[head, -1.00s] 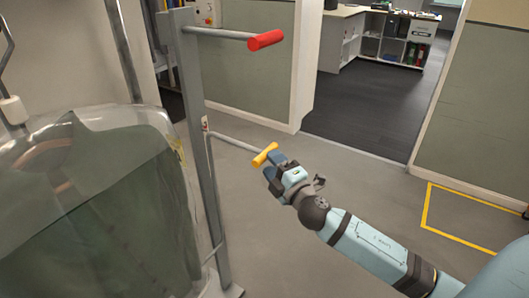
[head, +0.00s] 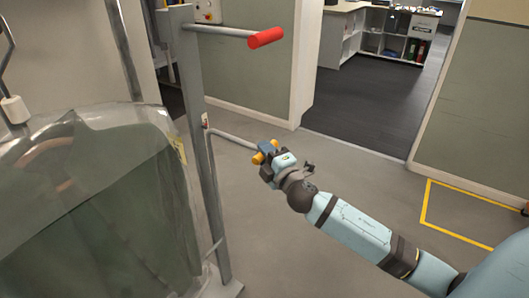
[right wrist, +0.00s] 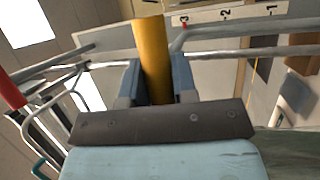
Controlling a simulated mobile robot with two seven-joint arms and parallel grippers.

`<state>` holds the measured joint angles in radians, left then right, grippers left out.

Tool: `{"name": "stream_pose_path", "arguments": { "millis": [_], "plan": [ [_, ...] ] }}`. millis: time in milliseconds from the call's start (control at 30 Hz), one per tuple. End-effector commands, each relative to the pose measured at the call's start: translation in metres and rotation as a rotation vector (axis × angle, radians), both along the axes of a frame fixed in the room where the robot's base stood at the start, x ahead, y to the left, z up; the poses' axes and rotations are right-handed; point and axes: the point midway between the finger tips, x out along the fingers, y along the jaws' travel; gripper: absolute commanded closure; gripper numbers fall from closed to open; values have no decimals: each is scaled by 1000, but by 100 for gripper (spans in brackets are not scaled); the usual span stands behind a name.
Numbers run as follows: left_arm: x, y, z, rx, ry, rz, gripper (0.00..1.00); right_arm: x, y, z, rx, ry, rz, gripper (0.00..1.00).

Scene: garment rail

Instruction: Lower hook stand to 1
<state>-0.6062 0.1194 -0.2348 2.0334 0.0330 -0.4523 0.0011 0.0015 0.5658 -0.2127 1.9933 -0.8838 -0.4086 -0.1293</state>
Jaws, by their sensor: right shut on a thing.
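The hook stand's grey upright post (head: 203,160) stands left of centre in the head view. A bent grey rod (head: 235,138) comes out of it and ends in a yellow handle (head: 257,158). My right gripper (head: 268,150) is shut on this yellow handle and hides part of it. In the right wrist view the yellow handle (right wrist: 152,55) stands between the two blue fingers. Behind it is a pale scale plate (right wrist: 245,12) marked 3, 2 and 1, with a small red mark (right wrist: 184,19) by the 3. My left gripper is not in view.
A red-ended bar (head: 266,38) sticks out from the post above my right gripper. A dark garment in a clear cover (head: 90,210) hangs close to the left of the post. Grey floor (head: 290,250) is clear to the right, with a yellow floor line (head: 426,205).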

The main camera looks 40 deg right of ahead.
Motion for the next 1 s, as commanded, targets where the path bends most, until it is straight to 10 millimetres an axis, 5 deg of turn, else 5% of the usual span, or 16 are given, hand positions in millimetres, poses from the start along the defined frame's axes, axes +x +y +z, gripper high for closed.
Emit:
{"name": "stream_pose_path", "arguments": {
  "millis": [167,433,700,1000],
  "plan": [
    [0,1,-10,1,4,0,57,0,0,-12,2,0,0,100],
    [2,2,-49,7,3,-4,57,0,1,-74,5,4,0,100],
    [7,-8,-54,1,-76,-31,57,0,1,-140,6,3,0,100],
    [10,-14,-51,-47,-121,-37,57,0,1,-179,5,0,2,100]
  ]
}}
